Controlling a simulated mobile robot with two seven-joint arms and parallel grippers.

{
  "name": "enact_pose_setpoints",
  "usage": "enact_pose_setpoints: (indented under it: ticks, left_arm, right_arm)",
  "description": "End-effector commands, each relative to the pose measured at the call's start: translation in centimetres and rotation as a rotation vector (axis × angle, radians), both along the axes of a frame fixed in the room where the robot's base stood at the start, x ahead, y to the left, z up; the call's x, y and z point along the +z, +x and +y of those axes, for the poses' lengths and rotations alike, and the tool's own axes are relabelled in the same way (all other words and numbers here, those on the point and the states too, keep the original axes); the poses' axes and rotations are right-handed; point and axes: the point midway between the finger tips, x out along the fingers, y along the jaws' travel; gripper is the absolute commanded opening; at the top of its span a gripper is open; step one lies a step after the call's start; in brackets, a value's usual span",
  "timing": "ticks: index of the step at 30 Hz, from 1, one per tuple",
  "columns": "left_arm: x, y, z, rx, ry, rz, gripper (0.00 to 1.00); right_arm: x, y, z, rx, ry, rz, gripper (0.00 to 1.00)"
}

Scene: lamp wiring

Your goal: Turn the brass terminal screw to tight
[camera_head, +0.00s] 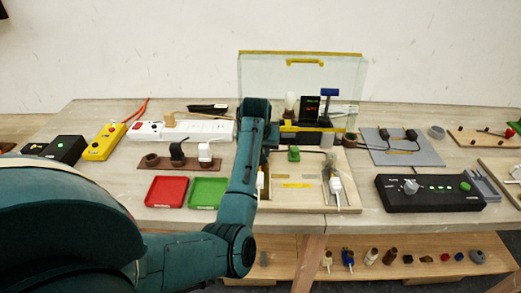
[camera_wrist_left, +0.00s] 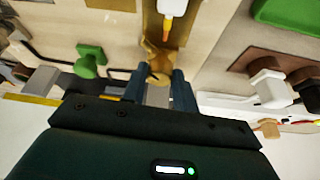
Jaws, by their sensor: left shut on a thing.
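The brass terminal screw (camera_wrist_left: 158,62) shows in the wrist view as a gold-brown piece on the wooden wiring board (camera_head: 300,200). My left gripper (camera_wrist_left: 161,76) has its two dark fingers on either side of this brass piece and is shut on it. A white connector with an orange tip (camera_wrist_left: 172,8) lies just beyond the brass piece, in line with it. In the head view my own left arm covers the screw and the fingertips. The screw's tightness cannot be read. My right gripper is in neither view.
A green block (camera_head: 293,155) and a white plug (camera_head: 336,186) sit on the board. A clear panel with a yellow handle (camera_head: 304,61) stands behind. Red (camera_head: 166,191) and green (camera_head: 208,192) trays lie left of my arm; a black control box (camera_head: 430,193) is at right.

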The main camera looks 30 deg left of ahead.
Motion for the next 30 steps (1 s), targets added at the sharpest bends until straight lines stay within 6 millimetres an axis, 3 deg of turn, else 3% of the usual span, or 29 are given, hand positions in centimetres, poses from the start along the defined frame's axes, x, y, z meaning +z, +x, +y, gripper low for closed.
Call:
enact_pose_setpoints:
  ticks: [12, 29, 30]
  left_arm:
    - [0.04, -0.09, 0.20, -0.199, 0.001, 0.001, 0.06]
    - [0.04, -0.08, 0.18, -0.229, 0.000, 0.001, 0.06]
    - [0.04, -0.07, 0.19, -0.229, 0.000, 0.001, 0.30]
  right_arm:
    - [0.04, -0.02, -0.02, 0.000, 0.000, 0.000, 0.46]
    - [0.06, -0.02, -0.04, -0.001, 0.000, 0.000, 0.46]
    - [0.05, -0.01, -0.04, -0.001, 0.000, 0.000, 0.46]
